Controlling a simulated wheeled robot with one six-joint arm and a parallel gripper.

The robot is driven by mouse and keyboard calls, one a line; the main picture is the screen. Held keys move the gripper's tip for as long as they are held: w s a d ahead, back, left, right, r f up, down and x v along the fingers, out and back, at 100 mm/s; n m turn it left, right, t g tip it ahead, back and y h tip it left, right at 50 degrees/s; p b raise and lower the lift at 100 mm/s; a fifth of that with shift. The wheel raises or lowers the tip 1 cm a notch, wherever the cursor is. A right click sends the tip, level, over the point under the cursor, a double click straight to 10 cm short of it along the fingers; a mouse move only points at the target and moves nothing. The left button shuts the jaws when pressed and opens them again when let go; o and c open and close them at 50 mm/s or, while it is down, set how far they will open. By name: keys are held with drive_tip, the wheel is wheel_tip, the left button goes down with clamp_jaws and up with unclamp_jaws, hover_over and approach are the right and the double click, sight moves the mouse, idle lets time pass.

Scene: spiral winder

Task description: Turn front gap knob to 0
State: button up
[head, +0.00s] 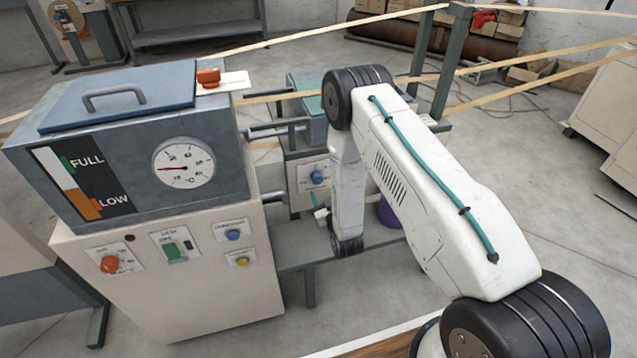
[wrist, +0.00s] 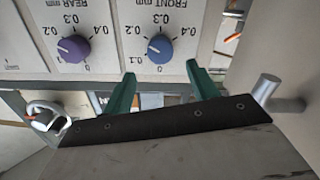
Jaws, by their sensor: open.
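The front gap knob (wrist: 160,48) is the blue knob under the FRONT mm label in the wrist view. A blue knob on a white panel (head: 317,178) also shows in the head view, left of my arm. My gripper (wrist: 162,86) is open and empty, its two green fingers apart. In the wrist picture, the fingertips are below the blue knob, one toward each side, and the knob is not held. In the head view, my gripper is mostly hidden by my arm.
The purple rear knob (wrist: 73,47) is left of the blue one. A metal rod (wrist: 268,88) stands right of my gripper. The control cabinet (head: 170,285) with a gauge (head: 184,163) is at left. A purple container (head: 390,214) is partly hidden behind my arm.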

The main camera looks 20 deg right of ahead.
sight(318, 181)
drive_tip(key=w, duration=0.4)
drive_tip(key=w+f, duration=0.1)
drive_tip(key=w, duration=0.2)
idle(0.3)
drive_tip(key=c, duration=1)
